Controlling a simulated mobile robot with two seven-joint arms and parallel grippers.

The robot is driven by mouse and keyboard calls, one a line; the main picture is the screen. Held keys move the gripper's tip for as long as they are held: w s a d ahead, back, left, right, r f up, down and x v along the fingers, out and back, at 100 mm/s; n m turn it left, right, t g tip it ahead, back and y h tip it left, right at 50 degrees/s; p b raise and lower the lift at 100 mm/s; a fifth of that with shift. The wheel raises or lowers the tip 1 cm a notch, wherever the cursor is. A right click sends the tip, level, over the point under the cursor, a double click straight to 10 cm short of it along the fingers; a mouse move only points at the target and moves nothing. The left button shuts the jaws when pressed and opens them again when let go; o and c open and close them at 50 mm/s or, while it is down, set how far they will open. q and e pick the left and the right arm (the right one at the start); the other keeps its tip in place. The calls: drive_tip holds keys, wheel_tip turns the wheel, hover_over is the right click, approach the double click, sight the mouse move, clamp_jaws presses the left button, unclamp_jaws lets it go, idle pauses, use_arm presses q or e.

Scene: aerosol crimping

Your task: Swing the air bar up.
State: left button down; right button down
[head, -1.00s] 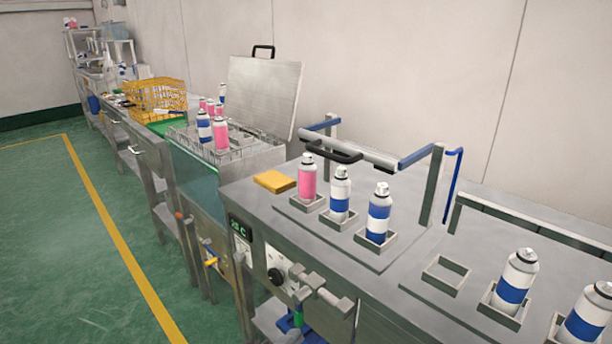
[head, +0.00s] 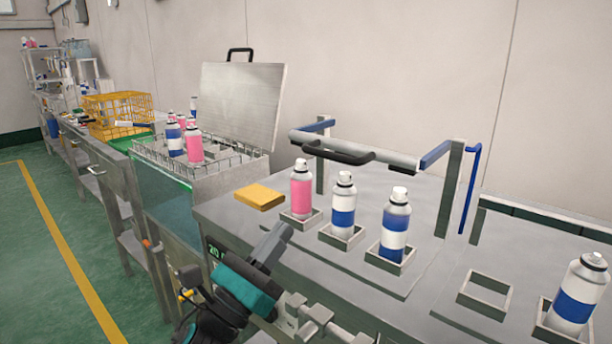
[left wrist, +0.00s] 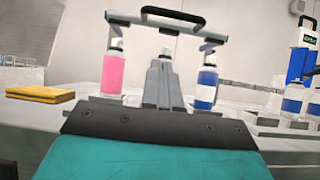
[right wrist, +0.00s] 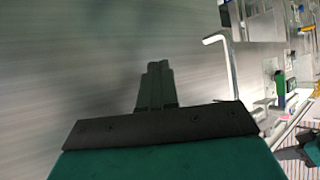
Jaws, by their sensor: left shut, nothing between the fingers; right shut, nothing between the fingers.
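The air bar (head: 386,161) is a grey horizontal tube with a black handle (head: 338,152), held on blue side arms and posts above three cans: a pink one (head: 301,190) and two blue-and-white ones (head: 343,205) (head: 394,226). My left gripper (head: 284,230) is shut and empty at the bench's front edge, below and in front of the bar, apart from it. In the left wrist view its fingers (left wrist: 160,72) point towards the bar (left wrist: 165,25), between the pink can (left wrist: 112,72) and a blue can (left wrist: 206,85). My right gripper (right wrist: 155,72) is shut and empty before a blurred grey surface.
A yellow sponge (head: 259,197) lies on the bench left of the pink can. An empty square holder (head: 484,296) and another blue-and-white can (head: 578,297) are at the right. A wire rack with cans and a raised lid (head: 240,103) stand farther left.

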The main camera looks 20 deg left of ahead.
use_arm(q)
drive_tip(key=s+r+p+x, duration=0.1)
drive_tip(key=r+p+x, duration=0.1)
drive_tip(key=x, duration=0.9)
drive_tip(key=shift+s+a+r, duration=0.15)
drive_tip(key=shift+a, duration=0.1)
drive_tip(key=shift+r+p, duration=0.1)
drive_tip(key=shift+p, duration=0.2)
